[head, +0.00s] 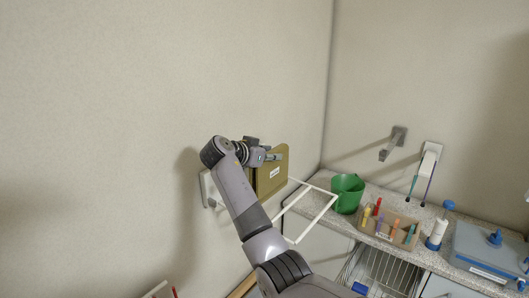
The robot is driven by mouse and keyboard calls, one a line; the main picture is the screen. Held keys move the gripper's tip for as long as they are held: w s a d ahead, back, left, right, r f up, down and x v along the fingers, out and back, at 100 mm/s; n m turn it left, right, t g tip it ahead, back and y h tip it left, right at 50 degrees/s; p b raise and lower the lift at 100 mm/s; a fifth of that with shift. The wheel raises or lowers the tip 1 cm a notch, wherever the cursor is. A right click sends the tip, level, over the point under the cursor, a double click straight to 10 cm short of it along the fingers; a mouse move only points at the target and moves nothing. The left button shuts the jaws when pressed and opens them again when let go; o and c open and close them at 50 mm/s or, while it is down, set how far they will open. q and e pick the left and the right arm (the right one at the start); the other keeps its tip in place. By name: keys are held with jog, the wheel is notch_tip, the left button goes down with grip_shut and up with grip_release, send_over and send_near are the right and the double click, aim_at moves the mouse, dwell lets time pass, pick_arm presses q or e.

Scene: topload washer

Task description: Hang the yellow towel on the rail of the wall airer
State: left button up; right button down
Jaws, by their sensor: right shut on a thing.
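My right gripper (272,157) is shut on the top edge of the yellow towel (272,178), which looks flat and olive-yellow with a small white label. The towel hangs upright beside the left wall. The white wall airer (316,219) sticks out just right of and below the towel, as an open frame of thin rails. The towel's lower edge is near the airer's far left end; I cannot tell whether they touch. My right arm covers part of the towel and the near left side of the airer. My left gripper is out of view.
A green bucket (347,193) stands on the speckled counter (333,178) close to the airer's right end. Right of it are a tray (388,236) of coloured items, a white-and-blue bottle (437,234) and a blue-grey box (487,252). A wire rack (383,271) sits below.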

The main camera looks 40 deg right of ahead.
aim_at(289, 205)
jog(key=shift+s+d+p, duration=0.15)
jog(key=shift+s+p, duration=0.15)
jog(key=shift+s, duration=0.3)
jog(key=shift+s+d+p, duration=0.85)
jog(key=shift+s+p, duration=0.35)
jog(key=shift+s, duration=1.6)
pick_arm(q)
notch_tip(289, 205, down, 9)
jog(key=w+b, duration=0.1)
jog(key=b, duration=1.1)
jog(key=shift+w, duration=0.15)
pick_arm(e)
jog(key=shift+w+f, duration=0.1)
jog(key=shift+f, duration=7.65)
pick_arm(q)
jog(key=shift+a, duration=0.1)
pick_arm(e)
jog(key=c, duration=1.2)
grip_release()
jog(key=shift+a+f, duration=0.1)
